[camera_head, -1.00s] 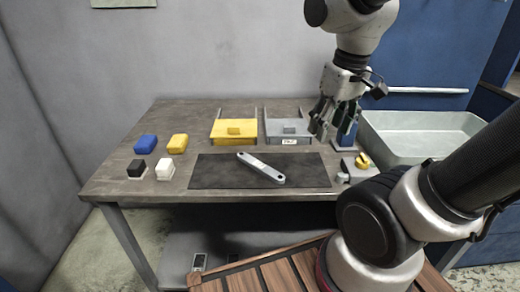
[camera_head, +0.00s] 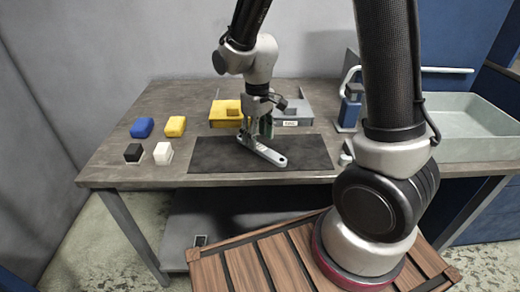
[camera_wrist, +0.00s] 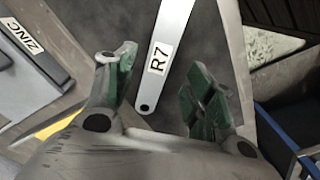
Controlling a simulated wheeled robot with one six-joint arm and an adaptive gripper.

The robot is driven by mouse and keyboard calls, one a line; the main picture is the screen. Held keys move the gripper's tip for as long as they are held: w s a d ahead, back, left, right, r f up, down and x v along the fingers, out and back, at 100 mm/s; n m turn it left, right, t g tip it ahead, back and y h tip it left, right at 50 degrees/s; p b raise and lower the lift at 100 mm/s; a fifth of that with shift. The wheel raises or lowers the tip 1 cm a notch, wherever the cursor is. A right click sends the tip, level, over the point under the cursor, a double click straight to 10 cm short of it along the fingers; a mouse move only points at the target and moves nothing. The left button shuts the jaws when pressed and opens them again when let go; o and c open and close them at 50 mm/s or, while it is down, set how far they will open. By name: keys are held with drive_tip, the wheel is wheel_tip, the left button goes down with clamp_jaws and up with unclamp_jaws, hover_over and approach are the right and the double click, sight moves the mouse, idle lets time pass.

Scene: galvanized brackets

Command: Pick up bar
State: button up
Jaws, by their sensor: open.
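The bar (camera_head: 265,153) is a flat light-grey strip with rounded, holed ends, lying diagonally on the dark mat (camera_head: 310,153). In the wrist view the bar (camera_wrist: 172,45) carries a white label reading "R7" and runs between the finger pads, with its near end and hole visible. My gripper (camera_head: 262,130) is over the far-left part of the bar, pointing down. Its green-padded fingers (camera_wrist: 160,95) are open, one on each side of the bar and apart from it. The head view does not show clearly how high the fingertips are above the bar.
Behind the gripper are a yellow bin (camera_head: 222,115) and a grey bin (camera_head: 298,114). Blue (camera_head: 142,127) and yellow (camera_head: 175,126) blocks, with black (camera_head: 133,152) and white (camera_head: 163,153) ones, stand left. A blue device (camera_head: 350,108) and a pale basin (camera_head: 480,128) are at right.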

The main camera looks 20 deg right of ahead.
sight(259, 147)
drive_tip(key=f, duration=0.3)
drive_tip(key=shift+d+f, duration=0.15)
drive_tip(key=shift+d, duration=0.05)
clamp_jaws()
wheel_tip(259, 147, up, 10)
idle(0.5)
